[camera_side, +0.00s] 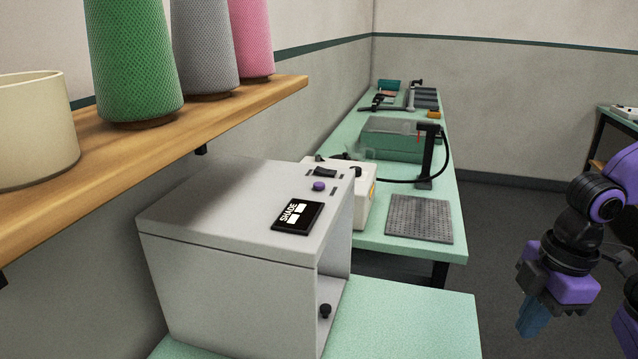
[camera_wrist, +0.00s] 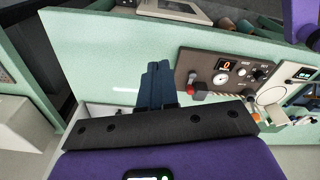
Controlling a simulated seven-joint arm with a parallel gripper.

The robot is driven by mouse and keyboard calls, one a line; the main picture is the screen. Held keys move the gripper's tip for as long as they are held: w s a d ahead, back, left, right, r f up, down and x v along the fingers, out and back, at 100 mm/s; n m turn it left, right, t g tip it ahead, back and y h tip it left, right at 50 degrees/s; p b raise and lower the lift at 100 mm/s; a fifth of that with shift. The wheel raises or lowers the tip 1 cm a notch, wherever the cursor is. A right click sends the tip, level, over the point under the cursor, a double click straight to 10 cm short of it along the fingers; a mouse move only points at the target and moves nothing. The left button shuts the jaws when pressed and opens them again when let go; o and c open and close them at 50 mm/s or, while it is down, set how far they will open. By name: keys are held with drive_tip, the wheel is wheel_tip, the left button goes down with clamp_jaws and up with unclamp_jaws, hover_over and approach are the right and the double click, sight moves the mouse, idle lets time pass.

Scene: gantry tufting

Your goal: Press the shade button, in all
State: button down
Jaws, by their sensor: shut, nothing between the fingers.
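A grey box (camera_side: 220,215) stands on a green table at the middle left of the side view. On its top is a round purple button (camera_side: 319,186), with a black plate (camera_side: 297,217) marked SHADE in front of it. My gripper (camera_side: 531,320) hangs at the far right of the side view, well apart from the box, its blue fingers together and empty. The shut fingers also show in the wrist view (camera_wrist: 156,84). I cannot make out the purple button in the wrist view.
A wooden shelf (camera_side: 180,118) with yarn cones and a cream pot overhangs the box's left. Behind stands a cream unit (camera_side: 365,200) and a green bench with a perforated plate (camera_side: 419,218). The wrist view shows a brown panel (camera_wrist: 222,72) with a gauge and knobs.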

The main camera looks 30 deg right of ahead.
drive_tip(key=w+a+r+t+y, duration=0.2)
drive_tip(key=w+a+r, duration=0.55)
drive_tip(key=w, duration=0.35)
wheel_tip(320, 180, up, 16)
drive_tip(key=n+t+y, duration=0.1)
drive_tip(key=n+t, duration=0.1)
drive_tip(key=t, duration=0.4)
hover_over(323, 185)
drive_tip(key=shift+f, duration=0.15)
drive_tip(key=shift+f, duration=4.45)
drive_tip(key=shift+s+f, duration=0.1)
drive_tip(key=shift+f, duration=0.1)
drive_tip(key=shift+f, duration=0.2)
